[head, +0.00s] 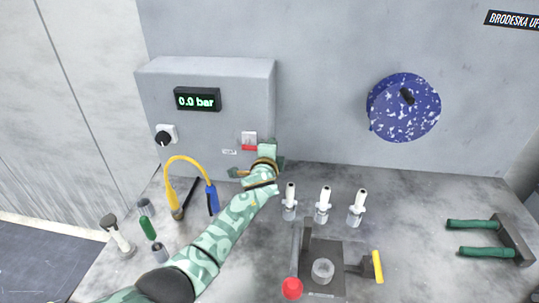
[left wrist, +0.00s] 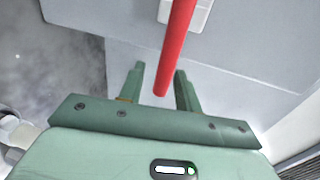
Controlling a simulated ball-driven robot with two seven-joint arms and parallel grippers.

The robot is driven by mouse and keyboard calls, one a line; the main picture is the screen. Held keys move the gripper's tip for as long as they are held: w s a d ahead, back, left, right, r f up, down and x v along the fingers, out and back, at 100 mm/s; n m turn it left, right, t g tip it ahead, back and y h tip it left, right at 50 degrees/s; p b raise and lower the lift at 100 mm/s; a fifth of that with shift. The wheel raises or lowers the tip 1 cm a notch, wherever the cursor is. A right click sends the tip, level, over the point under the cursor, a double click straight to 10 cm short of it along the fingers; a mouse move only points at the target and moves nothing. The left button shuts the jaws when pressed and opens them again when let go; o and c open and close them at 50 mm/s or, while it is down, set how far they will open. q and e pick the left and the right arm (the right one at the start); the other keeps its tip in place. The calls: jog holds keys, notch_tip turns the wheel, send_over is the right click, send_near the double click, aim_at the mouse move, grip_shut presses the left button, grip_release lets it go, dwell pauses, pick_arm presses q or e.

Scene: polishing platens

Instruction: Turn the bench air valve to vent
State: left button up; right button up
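The bench air valve is a red lever (head: 249,147) on a white plate (head: 249,137), low on the right of the front of a grey box (head: 205,125). The lever lies level in the head view. In the left wrist view the red lever (left wrist: 176,50) reaches down between the fingers. My left gripper (head: 268,150) is at the valve, its fingers partly hidden in the head view. In the left wrist view my left gripper (left wrist: 159,72) is open, the lever nearer its right finger, with a gap on the left. The box's display (head: 197,100) reads 0.0 bar.
A black knob (head: 164,136) is left on the box. A yellow hose (head: 188,159) arches beside my left arm. Several white-bodied tools (head: 323,204) stand right of it. A fixture with a red knob (head: 291,288) is in front. A green-handled tool (head: 514,240) lies right.

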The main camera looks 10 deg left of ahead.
pick_arm(q)
jog(key=s+r+p, duration=0.3)
jog(key=s+p, duration=0.2)
jog(key=s, duration=1.1)
